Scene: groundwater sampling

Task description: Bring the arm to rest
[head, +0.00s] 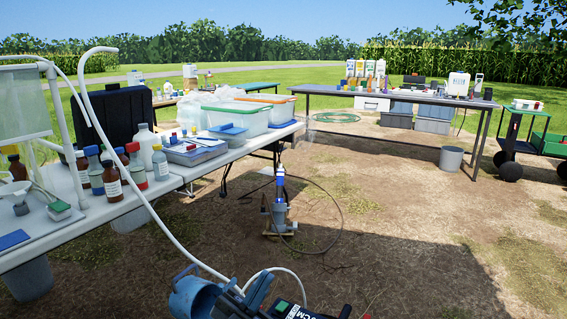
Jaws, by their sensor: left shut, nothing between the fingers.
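My left gripper (254,292) shows at the bottom edge, low in the centre, next to a blue-grey rounded part. It is shut with nothing held, and its lower part is cut off by the frame. It is apart from the long white table at left. My right gripper is not in view.
The white table (222,160) at left holds brown bottles (112,182), a grey tray (195,152) and clear bins (238,120). A pale tube (172,236) hangs down near my gripper. A wellhead (280,213) stands on open dirt. A dark table (410,97) stands behind.

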